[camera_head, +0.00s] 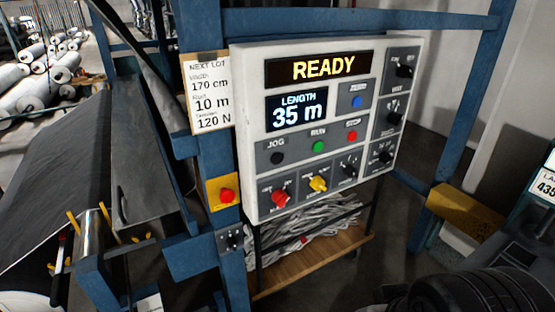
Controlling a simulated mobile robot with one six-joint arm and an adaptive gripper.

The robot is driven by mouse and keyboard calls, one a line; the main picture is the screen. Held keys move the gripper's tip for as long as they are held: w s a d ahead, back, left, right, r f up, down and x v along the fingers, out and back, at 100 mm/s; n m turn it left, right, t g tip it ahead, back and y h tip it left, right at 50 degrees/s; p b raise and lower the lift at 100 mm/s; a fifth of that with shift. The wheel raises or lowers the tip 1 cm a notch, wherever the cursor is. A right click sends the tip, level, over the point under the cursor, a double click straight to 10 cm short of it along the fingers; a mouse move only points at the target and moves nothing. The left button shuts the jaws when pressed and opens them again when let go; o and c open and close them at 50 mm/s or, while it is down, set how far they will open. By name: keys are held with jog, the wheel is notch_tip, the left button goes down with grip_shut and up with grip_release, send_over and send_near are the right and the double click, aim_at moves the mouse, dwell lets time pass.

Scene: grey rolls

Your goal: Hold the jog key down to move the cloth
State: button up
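The jog key (277,158) is a round black button under the word JOG, at the left of the key row on the white control panel (243,130). Nothing touches or covers it. The panel's top display (318,67) reads READY. The length display (297,109) reads 35 m. The dark grey cloth (60,150) lies in a wide sloping sheet on the machine at the left. I cannot make out my gripper's fingers in this view.
Beside JOG are a green RUN key (318,146) and a red STOP key (352,135). A red button on a yellow plate (222,193) sits left of the panel. A lot card (208,92) hangs above it. Blue frame posts (205,60) stand around. Dark ribbed parts fill the lower right.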

jog(key=shift+c, duration=0.2)
grip_shut()
dwell(0.4)
dwell(1.2)
